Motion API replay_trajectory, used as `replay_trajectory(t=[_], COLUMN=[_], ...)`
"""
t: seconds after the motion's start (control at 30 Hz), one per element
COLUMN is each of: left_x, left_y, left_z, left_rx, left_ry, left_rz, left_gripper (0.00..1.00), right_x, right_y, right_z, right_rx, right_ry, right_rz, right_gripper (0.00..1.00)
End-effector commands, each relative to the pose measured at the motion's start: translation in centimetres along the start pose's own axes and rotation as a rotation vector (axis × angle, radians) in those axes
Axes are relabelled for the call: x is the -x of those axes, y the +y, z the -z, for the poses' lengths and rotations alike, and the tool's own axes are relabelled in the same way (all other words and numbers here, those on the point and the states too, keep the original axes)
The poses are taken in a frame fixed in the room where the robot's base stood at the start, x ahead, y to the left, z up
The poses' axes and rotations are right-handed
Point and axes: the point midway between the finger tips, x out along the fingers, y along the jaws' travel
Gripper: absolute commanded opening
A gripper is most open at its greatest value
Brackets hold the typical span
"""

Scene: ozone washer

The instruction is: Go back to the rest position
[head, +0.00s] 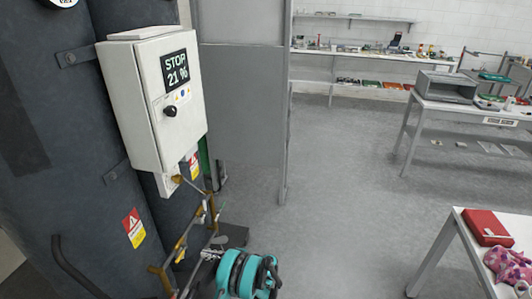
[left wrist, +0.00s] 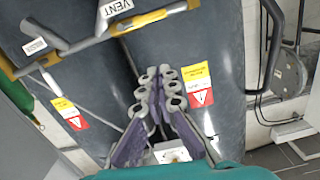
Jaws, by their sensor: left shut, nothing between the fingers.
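My left gripper (head: 212,252) is low in the middle of the head view, beside the yellow pipes of the ozone washer. Its teal wrist is at the bottom edge. In the left wrist view the same gripper (left wrist: 157,85) has its two fingers close together, with nothing held between them. The white control box (head: 150,105) hangs on the dark tanks (head: 60,130) at the left. Its display (head: 174,70) reads "STOP 21 %", and a black knob (head: 170,110) sits below it. My left gripper is below the box and apart from it. My right gripper is not in view.
Yellow pipes (head: 181,240) run down beside the tanks, close to my left gripper. A yellow pipe (left wrist: 150,18) with a "VENT" tag crosses the wrist view. A grey partition (head: 243,100) stands behind. A white table (head: 465,240) is at lower right. The middle floor is clear.

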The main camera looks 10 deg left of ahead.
Motion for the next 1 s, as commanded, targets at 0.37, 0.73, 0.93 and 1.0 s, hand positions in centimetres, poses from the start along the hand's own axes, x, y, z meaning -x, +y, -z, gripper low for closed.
replay_trajectory(t=[0.37,0.73,0.93,1.0], left_x=[0.2,3.3,6.3,7.5], left_y=[1.7,-3.6,-9.2,-11.3], left_z=[9.4,19.1,22.2,22.9], left_rx=[-0.247,-0.525,-0.622,-0.647], left_ry=[-0.233,-0.503,-0.6,-0.626], left_rz=[-0.149,-0.466,-0.672,-0.748], left_gripper=[0.0,0.0,0.0,0.0], right_x=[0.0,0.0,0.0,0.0], right_y=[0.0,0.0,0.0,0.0], right_z=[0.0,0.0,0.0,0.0], right_rx=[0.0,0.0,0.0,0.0], right_ry=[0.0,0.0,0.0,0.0], right_rz=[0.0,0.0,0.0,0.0], right_gripper=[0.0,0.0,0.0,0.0])
